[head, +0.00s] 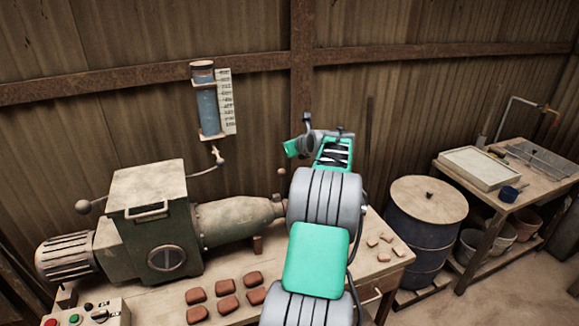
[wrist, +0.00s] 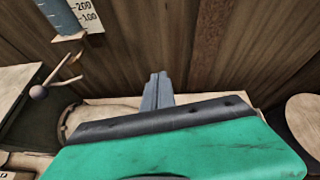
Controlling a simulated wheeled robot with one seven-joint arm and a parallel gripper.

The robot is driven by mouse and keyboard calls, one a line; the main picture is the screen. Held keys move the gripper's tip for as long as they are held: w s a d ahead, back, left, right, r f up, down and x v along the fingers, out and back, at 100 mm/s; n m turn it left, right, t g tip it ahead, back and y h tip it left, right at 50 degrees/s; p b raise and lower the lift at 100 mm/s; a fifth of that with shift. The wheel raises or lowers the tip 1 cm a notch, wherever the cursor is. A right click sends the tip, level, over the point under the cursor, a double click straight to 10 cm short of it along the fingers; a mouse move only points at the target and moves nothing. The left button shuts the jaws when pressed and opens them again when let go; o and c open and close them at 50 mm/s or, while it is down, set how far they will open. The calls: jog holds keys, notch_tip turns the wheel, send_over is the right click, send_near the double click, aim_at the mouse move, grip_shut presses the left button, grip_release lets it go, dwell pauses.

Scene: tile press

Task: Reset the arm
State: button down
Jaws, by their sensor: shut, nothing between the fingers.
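My arm rises over the workbench (head: 160,303) in the head view, and its bulk hides part of the bench. My gripper shows in the wrist view (wrist: 158,92), with its fingers together and nothing between them. It is above the bench, in front of the corrugated wall, and touches nothing that I can see. In the head view the fingers are too small to make out clearly.
A green machine (head: 150,220) with a tapered barrel (head: 232,220) stands on the bench left of my arm. Several red-brown tiles (head: 228,305) lie in front of it. A gauge cylinder (head: 207,105) hangs on the wall. A lidded drum (head: 425,235) and side table (head: 530,185) stand right.

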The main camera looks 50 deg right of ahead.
jog(key=s+a+f+n+g+y, duration=0.2)
jog(key=s+a+f+n+g, duration=0.15)
jog(key=f+n, duration=0.45)
jog(key=s+a+f+n+g+y, duration=0.1)
jog(key=s+a+f+n+g, duration=0.1)
jog(key=s+f+n, duration=0.65)
jog(key=s+a+f+n+g+y, duration=0.2)
jog(key=s+a+f+n+g, duration=0.15)
jog(key=s+a+n, duration=0.35)
jog(key=s+a+r+n+g, duration=0.1)
jog(key=a+r+n, duration=0.15)
jog(key=a, duration=0.75)
jog(key=s+a+r+n, duration=0.15)
jog(key=a+n, duration=0.25)
jog(key=a, duration=0.5)
jog(key=s+a+r+n+g, duration=0.1)
jog(key=a+n, duration=0.2)
jog(key=a, duration=0.7)
jog(key=w+a+r+n+t, duration=0.2)
jog(key=a+r+n, duration=0.1)
jog(key=a, duration=0.5)
jog(key=w+a+r+n+t+y+b, duration=0.1)
jog(key=w+a+r+n+t, duration=0.1)
jog(key=a+r+n, duration=0.2)
jog(key=a+r, duration=0.2)
jog(key=a, duration=0.2)
jog(key=shift+w+a, duration=0.25)
jog(key=shift+a, duration=0.1)
